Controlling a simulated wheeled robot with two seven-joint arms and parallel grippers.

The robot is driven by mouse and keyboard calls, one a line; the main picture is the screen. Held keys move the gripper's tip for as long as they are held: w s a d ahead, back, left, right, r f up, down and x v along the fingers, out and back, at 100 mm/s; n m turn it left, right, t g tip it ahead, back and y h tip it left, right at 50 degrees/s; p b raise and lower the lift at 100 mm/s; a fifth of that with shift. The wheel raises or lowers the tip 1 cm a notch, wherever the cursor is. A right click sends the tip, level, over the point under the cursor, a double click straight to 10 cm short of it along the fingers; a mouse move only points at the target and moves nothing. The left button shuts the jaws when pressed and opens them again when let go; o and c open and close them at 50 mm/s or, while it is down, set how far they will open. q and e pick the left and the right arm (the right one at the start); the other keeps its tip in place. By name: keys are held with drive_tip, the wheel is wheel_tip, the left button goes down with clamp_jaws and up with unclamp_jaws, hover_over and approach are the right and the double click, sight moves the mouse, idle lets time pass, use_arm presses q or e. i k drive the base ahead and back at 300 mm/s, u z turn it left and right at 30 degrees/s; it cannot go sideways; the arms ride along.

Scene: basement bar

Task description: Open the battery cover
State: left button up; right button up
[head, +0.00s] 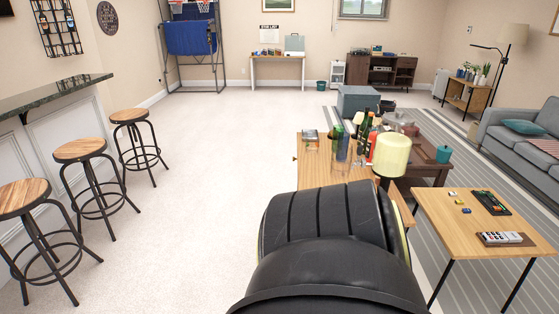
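No battery cover can be made out at this distance. On the small wooden table (432,222) at the lower right lies a dark, flat device (491,202) with green and reddish parts along it. Nearer the front edge is a brown and white flat object (503,239) with several light segments. A few tiny yellow, white and blue pieces (460,202) lie to the left of the dark device. I cannot tell which of these carries the cover. Neither gripper is in view. A large black ribbed body, probably part of my arm, fills the lower middle and hides the floor behind it.
A wooden table (313,178) ahead holds bottles (366,131) and glasses. A pale yellow cylinder (392,154) shows at its right. A dark coffee table (432,171) and grey sofa (516,140) stand right. Bar stools (85,150) line the left. Carpet (215,150) between is clear.

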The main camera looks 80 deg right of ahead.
sight(514, 236)
drive_tip(key=k, duration=0.25)
drive_tip(key=z, duration=4.3)
drive_tip(key=i, duration=0.5)
drive_tip(key=u, duration=0.05)
